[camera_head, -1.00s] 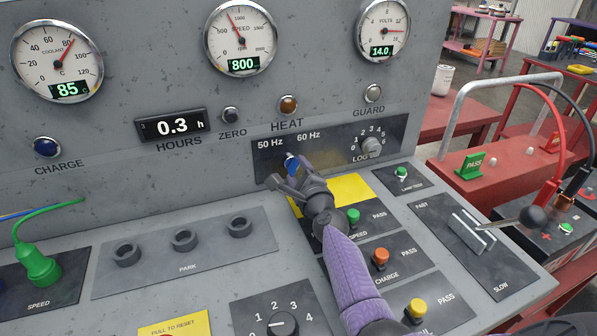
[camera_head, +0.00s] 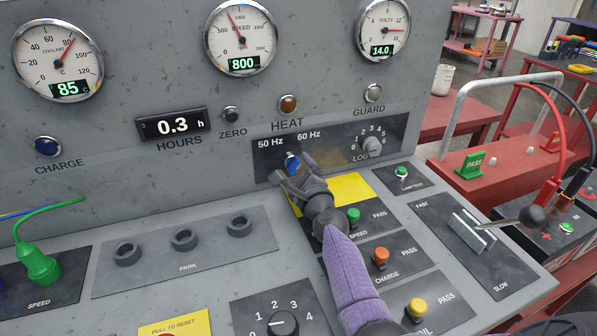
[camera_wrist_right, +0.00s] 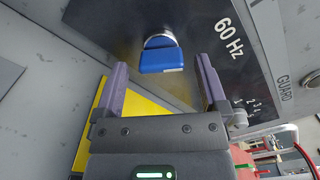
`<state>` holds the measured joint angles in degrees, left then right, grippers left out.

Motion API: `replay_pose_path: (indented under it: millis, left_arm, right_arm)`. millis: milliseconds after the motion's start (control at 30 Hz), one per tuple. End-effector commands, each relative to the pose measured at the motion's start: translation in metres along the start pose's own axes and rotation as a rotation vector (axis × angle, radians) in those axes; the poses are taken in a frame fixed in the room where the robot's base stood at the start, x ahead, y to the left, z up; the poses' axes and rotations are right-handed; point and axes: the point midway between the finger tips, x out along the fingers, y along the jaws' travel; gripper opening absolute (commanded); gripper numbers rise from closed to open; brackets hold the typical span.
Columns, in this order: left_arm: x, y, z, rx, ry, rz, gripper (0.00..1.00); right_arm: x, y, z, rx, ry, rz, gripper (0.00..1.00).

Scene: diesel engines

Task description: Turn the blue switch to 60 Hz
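The blue switch (camera_head: 291,161) is on the dark panel strip (camera_head: 350,138) below the "50 Hz" and "60 Hz" labels, partly hidden by my right gripper in the head view. My right gripper (camera_head: 297,170) is at the switch. In the right wrist view, my right gripper (camera_wrist_right: 161,66) is open, with one purple finger on each side of the blue switch (camera_wrist_right: 162,59). Gaps show between the fingers and the switch. The "60 Hz" label is right of the switch there. Which label the switch points at is hard to tell. My left gripper is not in view.
The LOG knob (camera_head: 372,146) is right of the switch on the same strip. Below are the green (camera_head: 353,215), orange (camera_head: 380,257) and yellow (camera_head: 417,308) buttons beside my right arm. A lever (camera_head: 478,225) stands farther right. Gauges are above.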

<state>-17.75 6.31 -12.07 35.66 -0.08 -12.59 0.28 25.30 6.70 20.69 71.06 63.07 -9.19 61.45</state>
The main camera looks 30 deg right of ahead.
Motion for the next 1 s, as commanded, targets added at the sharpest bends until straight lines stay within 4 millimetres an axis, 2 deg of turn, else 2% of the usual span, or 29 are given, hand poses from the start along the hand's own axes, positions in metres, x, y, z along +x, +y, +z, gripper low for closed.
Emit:
replay_pose_path:
  millis: [300,367,533,700,833,1000]
  left_arm:
    - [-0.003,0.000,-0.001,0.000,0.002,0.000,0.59]
    - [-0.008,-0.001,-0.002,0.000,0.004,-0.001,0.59]
    - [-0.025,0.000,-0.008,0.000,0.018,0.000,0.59]
    - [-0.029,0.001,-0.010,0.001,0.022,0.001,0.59]
    - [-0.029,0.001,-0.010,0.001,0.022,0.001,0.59]
    - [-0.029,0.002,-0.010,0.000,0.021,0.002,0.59]
  right_arm:
    - [-0.004,-0.001,0.001,-0.001,0.000,-0.002,0.94]
    - [-0.012,-0.002,0.002,-0.001,0.000,-0.001,0.94]
    - [-0.053,-0.004,0.002,-0.001,0.001,0.000,0.94]
    - [-0.088,-0.001,0.000,-0.002,0.001,0.000,0.94]
    - [-0.099,-0.001,0.000,-0.001,0.000,-0.002,0.94]
    - [-0.100,0.000,0.000,-0.001,0.000,-0.002,0.94]
